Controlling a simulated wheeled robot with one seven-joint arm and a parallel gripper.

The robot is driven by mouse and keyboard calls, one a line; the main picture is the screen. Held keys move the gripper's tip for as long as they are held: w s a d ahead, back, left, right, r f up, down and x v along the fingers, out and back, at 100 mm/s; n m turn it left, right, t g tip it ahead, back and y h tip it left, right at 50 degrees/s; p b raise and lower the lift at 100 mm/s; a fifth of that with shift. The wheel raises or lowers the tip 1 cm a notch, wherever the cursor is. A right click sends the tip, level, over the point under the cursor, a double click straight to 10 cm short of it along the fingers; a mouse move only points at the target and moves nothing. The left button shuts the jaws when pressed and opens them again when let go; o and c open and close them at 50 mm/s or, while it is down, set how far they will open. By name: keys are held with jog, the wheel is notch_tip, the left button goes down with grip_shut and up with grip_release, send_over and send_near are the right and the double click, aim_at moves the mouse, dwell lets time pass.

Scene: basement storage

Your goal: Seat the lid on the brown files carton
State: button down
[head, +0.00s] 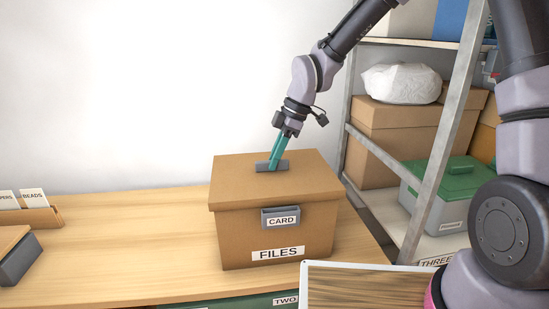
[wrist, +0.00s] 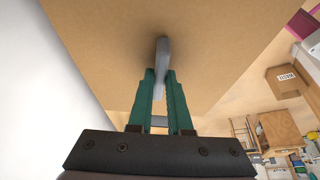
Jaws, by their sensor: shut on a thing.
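The brown files carton (head: 290,240) stands on the wooden table, with a "FILES" label and a grey "CARD" holder on its front. The brown lid (head: 235,175) lies over the carton's top and looks about level with it; I cannot tell whether its far edges are fully down. My gripper (head: 273,163) is above the lid, with its green fingers shut on the grey handle at the lid's middle. In the wrist view the fingers (wrist: 162,85) are on either side of the handle (wrist: 161,60), with the lid's brown surface (wrist: 100,45) behind.
The wooden table (head: 130,240) is bare left of the carton. A card tray (head: 30,218) and another box (head: 15,262) are at the far left. A metal shelf (head: 440,150) with cartons and a green-lidded box (head: 445,180) stands close on the right.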

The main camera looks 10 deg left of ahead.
jog(key=shift+f, duration=0.3)
dwell(0.4)
jog(key=c, duration=0.8)
grip_release()
jog(key=shift+o, duration=0.2)
jog(key=shift+r, duration=0.1)
jog(key=shift+r, duration=3.45)
